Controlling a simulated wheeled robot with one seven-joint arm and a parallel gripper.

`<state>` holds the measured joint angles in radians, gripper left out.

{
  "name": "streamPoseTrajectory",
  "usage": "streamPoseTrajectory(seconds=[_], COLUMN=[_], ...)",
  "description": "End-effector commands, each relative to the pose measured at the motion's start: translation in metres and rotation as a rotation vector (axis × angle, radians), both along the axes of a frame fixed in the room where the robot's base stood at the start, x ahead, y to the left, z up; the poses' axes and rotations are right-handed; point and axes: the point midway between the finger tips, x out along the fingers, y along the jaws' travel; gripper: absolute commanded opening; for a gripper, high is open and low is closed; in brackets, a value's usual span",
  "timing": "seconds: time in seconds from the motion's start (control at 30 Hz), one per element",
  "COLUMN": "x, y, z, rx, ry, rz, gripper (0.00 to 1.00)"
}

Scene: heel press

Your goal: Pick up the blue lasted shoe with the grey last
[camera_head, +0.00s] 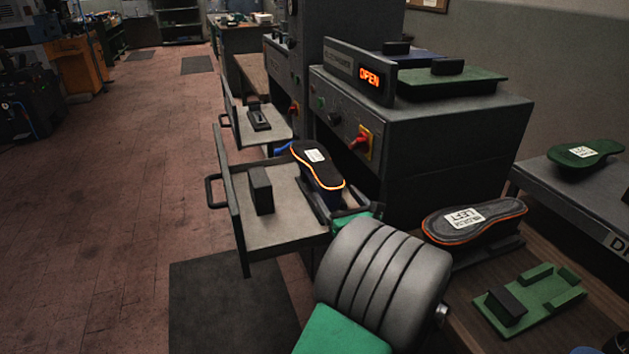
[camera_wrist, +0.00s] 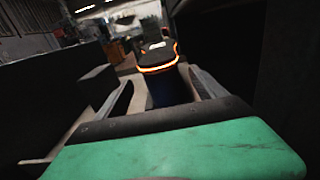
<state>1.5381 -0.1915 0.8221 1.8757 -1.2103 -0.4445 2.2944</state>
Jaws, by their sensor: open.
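The lasted shoe (camera_head: 318,165) sits sole up on a stand on the pulled-out press drawer. Its dark sole has an orange edge and a white label, and a bit of blue shows at its far left. The grey last cannot be made out. My gripper (camera_head: 338,208) is open at the near end of this shoe, its green palm behind the fingers. In the wrist view, the orange-edged end of the shoe (camera_wrist: 158,58) and its dark blue side appear between and just beyond the open fingers (camera_wrist: 160,88). Contact cannot be told.
The drawer (camera_head: 285,219) has a front wall, handle and dark block (camera_head: 261,190) left of the shoe. The press (camera_head: 415,130), its display reading OPEN, stands right behind. Another orange-edged sole marked LEFT (camera_head: 470,217) and a green fixture (camera_head: 528,300) occupy the right bench.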

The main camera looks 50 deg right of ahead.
Motion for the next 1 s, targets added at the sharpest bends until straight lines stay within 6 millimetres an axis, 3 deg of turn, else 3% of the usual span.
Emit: streamPoseTrajectory(seconds=[0.17,0.53,0.8,1.0], x=[0.009,0.06,0.065,0.065], y=[-0.009,-0.039,-0.043,-0.043], z=[-0.006,-0.005,-0.004,-0.004], rx=[-0.006,-0.005,-0.005,-0.006], ry=[0.002,0.003,0.002,0.002], rz=[0.0,-0.001,-0.004,-0.004], gripper=[0.8,0.8,0.8,0.64])
